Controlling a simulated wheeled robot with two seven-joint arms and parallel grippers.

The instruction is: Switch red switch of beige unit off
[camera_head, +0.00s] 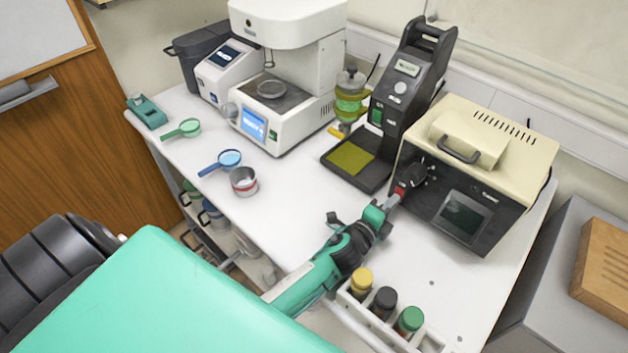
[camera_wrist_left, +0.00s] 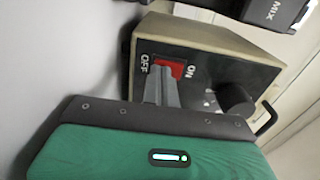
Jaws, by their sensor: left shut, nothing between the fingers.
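The beige unit (camera_head: 520,140) stands at the right of the table, with a beige top and a dark front panel with a small window. Its red switch (camera_head: 400,191) is at the left of that panel, partly hidden by my gripper. In the left wrist view the red switch (camera_wrist_left: 170,66) lies between the words OFF and ON; which way it is tipped is unclear. My left gripper (camera_head: 397,197) is shut and empty, its tips right at the switch. In the wrist view the fingertips (camera_wrist_left: 160,80) overlap the switch's lower left part; contact cannot be told.
A dark knob (camera_wrist_left: 236,99) sits beside the switch. A black stand device (camera_head: 395,100) is close left of the unit. A rack with several capped bottles (camera_head: 384,300) lies near my forearm. A white tester (camera_head: 285,120) and small pans stand further left; the table between is clear.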

